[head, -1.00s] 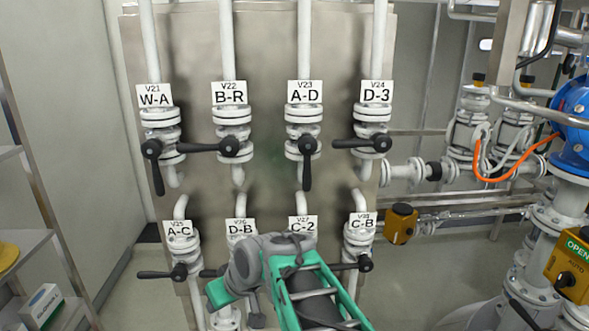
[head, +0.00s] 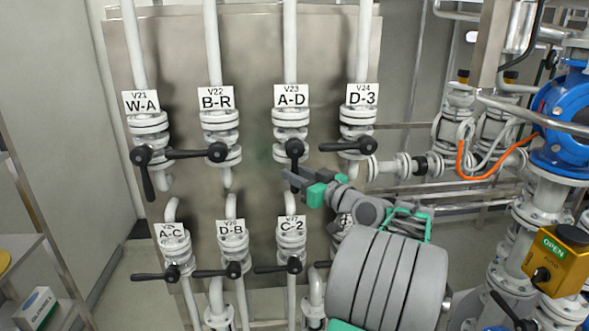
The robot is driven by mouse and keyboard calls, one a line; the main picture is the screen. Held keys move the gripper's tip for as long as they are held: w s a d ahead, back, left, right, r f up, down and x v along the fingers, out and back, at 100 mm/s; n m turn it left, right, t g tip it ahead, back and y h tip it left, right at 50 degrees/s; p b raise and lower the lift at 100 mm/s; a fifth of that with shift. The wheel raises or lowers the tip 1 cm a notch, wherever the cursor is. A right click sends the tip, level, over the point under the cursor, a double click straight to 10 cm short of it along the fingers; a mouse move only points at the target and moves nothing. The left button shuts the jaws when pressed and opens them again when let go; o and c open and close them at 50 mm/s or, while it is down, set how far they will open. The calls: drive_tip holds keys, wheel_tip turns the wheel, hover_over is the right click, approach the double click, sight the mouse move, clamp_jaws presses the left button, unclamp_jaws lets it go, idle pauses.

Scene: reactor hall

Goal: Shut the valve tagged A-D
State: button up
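The valve tagged A-D (head: 291,118) is in the upper row of the panel, third from the left, under its white V23 tag (head: 291,96). Its black lever (head: 294,150) hangs straight down from the pivot, in line with the pipe. My gripper (head: 293,178) reaches in from the lower right, with dark fingers and green parts. Its fingertips are at the lever's lower part and overlap it in the picture. The fingers look parted. Whether they touch the lever cannot be told. The lever's lower end is partly hidden.
Neighbouring valves B-R (head: 217,120) and D-3 (head: 358,120) have levers pointing left; W-A (head: 148,125) has its lever down. Below are A-C (head: 172,245), D-B (head: 233,245) and C-2 (head: 291,240), levers pointing left. My arm hides the valve right of C-2.

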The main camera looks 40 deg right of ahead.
drive_tip(key=shift+w, duration=0.35)
drive_tip(key=shift+c, duration=0.3)
clamp_jaws()
idle(0.9)
